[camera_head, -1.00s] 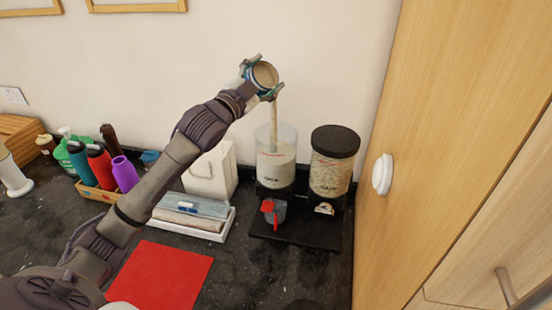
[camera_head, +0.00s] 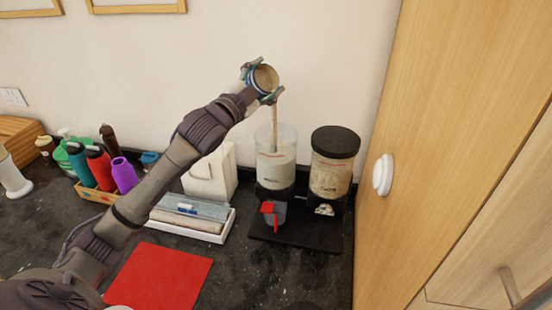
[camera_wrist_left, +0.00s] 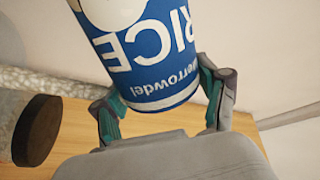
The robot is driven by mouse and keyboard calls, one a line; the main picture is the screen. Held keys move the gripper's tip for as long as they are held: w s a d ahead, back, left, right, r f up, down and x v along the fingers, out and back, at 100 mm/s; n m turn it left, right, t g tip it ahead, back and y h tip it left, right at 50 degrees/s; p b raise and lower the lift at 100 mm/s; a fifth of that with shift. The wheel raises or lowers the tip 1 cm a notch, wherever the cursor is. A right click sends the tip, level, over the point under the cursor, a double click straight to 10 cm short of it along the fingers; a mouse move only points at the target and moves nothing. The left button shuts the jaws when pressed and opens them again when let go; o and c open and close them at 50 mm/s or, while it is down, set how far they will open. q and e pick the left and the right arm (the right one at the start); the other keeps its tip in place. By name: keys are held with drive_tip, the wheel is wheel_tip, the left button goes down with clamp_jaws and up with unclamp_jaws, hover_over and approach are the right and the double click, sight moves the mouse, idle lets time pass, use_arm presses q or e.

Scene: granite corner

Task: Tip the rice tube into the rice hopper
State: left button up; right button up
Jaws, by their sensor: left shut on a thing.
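My left gripper (camera_head: 262,80) is shut on the rice tube (camera_head: 265,77) and holds it tipped, high above the rice hopper. In the left wrist view the tube (camera_wrist_left: 150,55) is blue and white with "RICE" upside down, between the green-tipped fingers (camera_wrist_left: 165,100). A thin pale stream of rice (camera_head: 275,125) falls from the tube's open mouth into the rice hopper (camera_head: 276,165). This hopper is clear, has no lid on, and is partly filled with pale rice. My right gripper is not in view.
A second dispenser with a dark lid (camera_head: 335,142) stands right of the hopper. Both are on a black base (camera_head: 296,232). A wooden cabinet (camera_head: 450,150) closes off the right. A white tray (camera_head: 190,228), a white carton (camera_head: 212,172) and bottles (camera_head: 100,167) stand left. A red mat (camera_head: 163,275) lies in front.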

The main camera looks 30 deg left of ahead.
sight(264, 95)
use_arm(q)
drive_tip(key=shift+f, duration=0.1)
drive_tip(key=shift+f+m+b, duration=0.2)
drive_tip(key=shift+m+b, duration=0.1)
drive_tip(key=shift+m, duration=0.2)
drive_tip(key=shift+d, duration=0.1)
drive_tip(key=shift+f+m+h+b, duration=0.35)
drive_tip(key=shift+m+h, duration=0.05)
drive_tip(key=shift+m, duration=0.1)
drive_tip(key=shift+s+d+f, duration=0.1)
drive_tip(key=shift+d+f+m+b, duration=0.1)
drive_tip(key=shift+f+m+b, duration=0.25)
drive_tip(key=shift+m, duration=0.15)
idle(0.5)
drive_tip(key=shift+f+m+b, duration=0.3)
drive_tip(key=shift+f+m, duration=0.1)
drive_tip(key=shift+m, duration=0.1)
